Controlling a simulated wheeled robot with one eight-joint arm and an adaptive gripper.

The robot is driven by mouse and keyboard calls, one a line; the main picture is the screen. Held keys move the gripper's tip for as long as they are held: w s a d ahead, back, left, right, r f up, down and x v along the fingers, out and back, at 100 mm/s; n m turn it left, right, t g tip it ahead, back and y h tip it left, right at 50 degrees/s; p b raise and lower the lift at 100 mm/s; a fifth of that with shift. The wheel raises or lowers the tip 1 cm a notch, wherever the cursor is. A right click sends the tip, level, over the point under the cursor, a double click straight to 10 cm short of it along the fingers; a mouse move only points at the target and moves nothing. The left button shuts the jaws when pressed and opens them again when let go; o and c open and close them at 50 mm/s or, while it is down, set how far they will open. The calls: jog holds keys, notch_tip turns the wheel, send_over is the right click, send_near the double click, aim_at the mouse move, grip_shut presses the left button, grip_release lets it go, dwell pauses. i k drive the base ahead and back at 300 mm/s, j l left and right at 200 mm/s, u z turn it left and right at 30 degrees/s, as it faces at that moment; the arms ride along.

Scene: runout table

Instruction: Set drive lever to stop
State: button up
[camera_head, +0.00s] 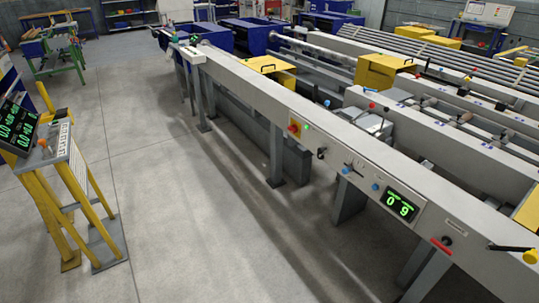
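A long grey runout table (240,83) runs diagonally from the back left to the front right. Its side panel carries several small controls: a blue knob (346,170), a second blue knob (375,187), a dark knob (321,153) and a red handle (441,246). A dark lever with a yellow knob (530,256) sticks out at the right edge. No label here is readable enough to show which of these is the drive lever or which position is stop. My gripper is not in view.
A green display (400,205) on the panel reads 0 and 9. A yellow-legged console (62,150) stands at the left. The grey floor (190,200) between console and table is clear.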

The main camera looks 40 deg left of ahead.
aim_at(321, 150)
jog(key=u, duration=1.15)
